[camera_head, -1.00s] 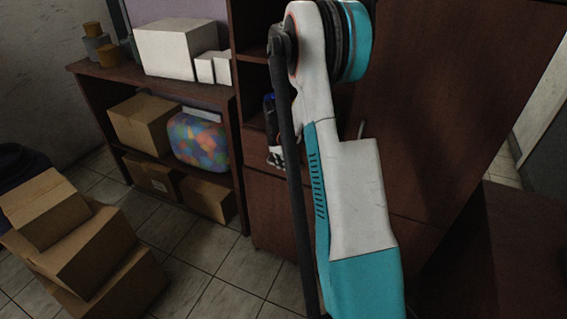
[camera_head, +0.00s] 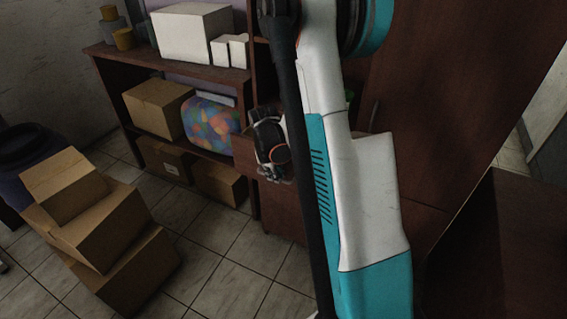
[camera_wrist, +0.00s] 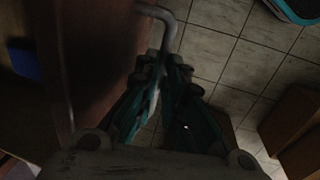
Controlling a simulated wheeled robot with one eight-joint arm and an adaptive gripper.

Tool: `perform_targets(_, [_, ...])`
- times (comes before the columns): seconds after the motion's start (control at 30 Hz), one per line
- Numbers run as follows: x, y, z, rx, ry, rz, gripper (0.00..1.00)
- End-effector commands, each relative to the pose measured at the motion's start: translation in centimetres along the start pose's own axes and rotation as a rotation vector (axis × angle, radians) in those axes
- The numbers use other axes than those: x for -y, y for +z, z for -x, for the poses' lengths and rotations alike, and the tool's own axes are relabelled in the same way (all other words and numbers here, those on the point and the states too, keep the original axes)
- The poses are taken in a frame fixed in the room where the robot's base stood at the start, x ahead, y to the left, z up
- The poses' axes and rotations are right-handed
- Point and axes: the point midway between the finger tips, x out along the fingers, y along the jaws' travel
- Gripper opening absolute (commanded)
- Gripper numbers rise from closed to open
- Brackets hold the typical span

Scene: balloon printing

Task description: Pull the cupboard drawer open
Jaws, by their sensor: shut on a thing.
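The dark brown cupboard (camera_head: 440,110) stands behind my arm in the head view. Its drawer front (camera_head: 243,149) shows just left of my gripper (camera_head: 277,176) and stands out from the cupboard. My arm hides much of the drawer. In the wrist view, the drawer front (camera_wrist: 88,50) is at the left, with a grey bent metal handle (camera_wrist: 168,24) on it. The fingers of my gripper (camera_wrist: 170,68) are closed around the lower part of this handle. A blue thing (camera_wrist: 24,62) shows in the dark space behind the drawer front.
A shelf (camera_head: 110,58) with cartons and a colourful bag (camera_head: 212,122) stands left of the cupboard. Stacked cardboard boxes (camera_head: 105,235) are on the floor at the left. Tiled floor (camera_head: 225,265) lies open between them and my arm. A dark brown surface (camera_head: 500,240) is at the lower right.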

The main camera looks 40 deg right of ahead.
Motion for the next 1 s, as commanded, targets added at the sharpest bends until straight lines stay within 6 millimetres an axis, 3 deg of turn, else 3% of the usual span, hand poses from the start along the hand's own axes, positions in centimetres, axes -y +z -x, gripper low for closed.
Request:
perform_targets(0.1, [2.3, -0.1, 0.4, -0.002, 0.000, 0.003, 0.00])
perform_targets(0.3, [4.6, -0.1, 0.9, -0.001, 0.001, 0.002, 0.00])
perform_targets(0.87, [5.6, 0.0, 1.1, 0.000, 0.001, 0.000, 0.00])
perform_targets(0.9, [5.6, 0.0, 1.1, 0.000, 0.001, 0.000, 0.16])
perform_targets(0.97, [5.6, 0.0, 1.1, 0.000, 0.001, 0.000, 0.30])
perform_targets(1.0, [5.6, 0.0, 1.1, 0.000, 0.001, 0.000, 0.30])
